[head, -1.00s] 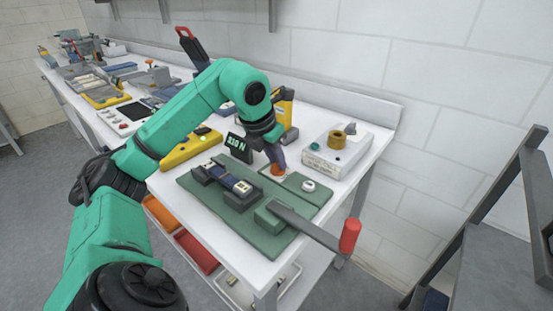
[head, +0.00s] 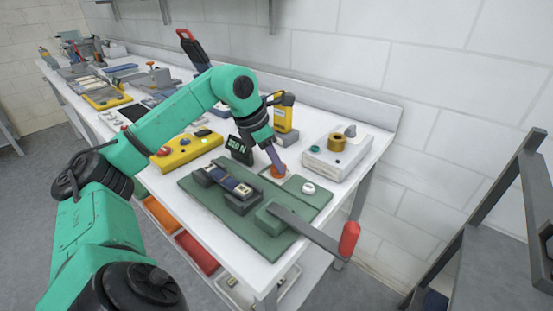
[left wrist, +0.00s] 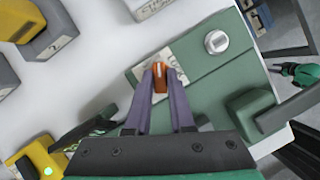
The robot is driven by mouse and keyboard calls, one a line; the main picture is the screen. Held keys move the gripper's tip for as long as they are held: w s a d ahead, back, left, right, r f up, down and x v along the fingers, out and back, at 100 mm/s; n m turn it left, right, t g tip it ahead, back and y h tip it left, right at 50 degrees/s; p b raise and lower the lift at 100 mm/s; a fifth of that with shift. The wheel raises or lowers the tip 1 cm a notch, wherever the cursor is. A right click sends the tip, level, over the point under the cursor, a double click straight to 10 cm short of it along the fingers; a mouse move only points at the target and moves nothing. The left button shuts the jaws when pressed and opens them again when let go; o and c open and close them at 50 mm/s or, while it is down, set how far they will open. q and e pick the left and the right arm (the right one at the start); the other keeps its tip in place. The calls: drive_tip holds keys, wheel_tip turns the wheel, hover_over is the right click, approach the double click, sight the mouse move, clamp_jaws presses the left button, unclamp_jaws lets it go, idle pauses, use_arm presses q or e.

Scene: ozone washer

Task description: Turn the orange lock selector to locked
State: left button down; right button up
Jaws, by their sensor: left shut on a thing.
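The orange lock selector (head: 278,170) stands on a pale label plate at the far edge of the green fixture (head: 212,205). In the left wrist view the selector (left wrist: 160,76) shows a white mark on its top. My left gripper (head: 279,165) reaches down to it from above. Its two purple fingers (left wrist: 160,84) are shut on the selector's sides. The label's lettering is partly hidden by the fingers, so I cannot read which position the selector points to. My right gripper does not show.
A round white knob (head: 308,188) sits beside the selector on the fixture. A lever with a red handle (head: 349,238) sticks out past the table's front right. A display reading 210 N (head: 238,147) and a yellow device (head: 283,115) stand behind.

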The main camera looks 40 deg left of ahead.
use_arm(q)
drive_tip(key=shift+r+m+h+p, duration=0.25)
drive_tip(key=shift+m+h+p, duration=0.15)
drive_tip(key=shift+m+p, duration=0.45)
drive_tip(key=m+g+p, duration=0.1)
drive_tip(key=m+p, duration=0.2)
drive_tip(key=m+g+h+p, duration=0.1)
drive_tip(key=m+p, duration=0.2)
drive_tip(key=shift+w+a+r+m+h, duration=0.1)
drive_tip(key=shift+w+r+m+h, duration=0.1)
drive_tip(key=shift+m+h, duration=0.15)
drive_tip(key=shift+w+f+m+g+p, duration=0.15)
drive_tip(key=shift+m+g+p, duration=0.45)
drive_tip(key=shift+m+p, duration=0.6)
drive_tip(key=shift+a+f+m+g+p, duration=0.1)
drive_tip(key=shift+m+g+p, duration=0.1)
drive_tip(key=shift+m, duration=0.3)
drive_tip(key=shift+f+m+g+p, duration=0.1)
drive_tip(key=shift+m+p, duration=0.1)
drive_tip(key=shift+m, duration=0.3)
drive_tip(key=c, duration=0.8)
unclamp_jaws()
drive_tip(key=shift+f, duration=0.1)
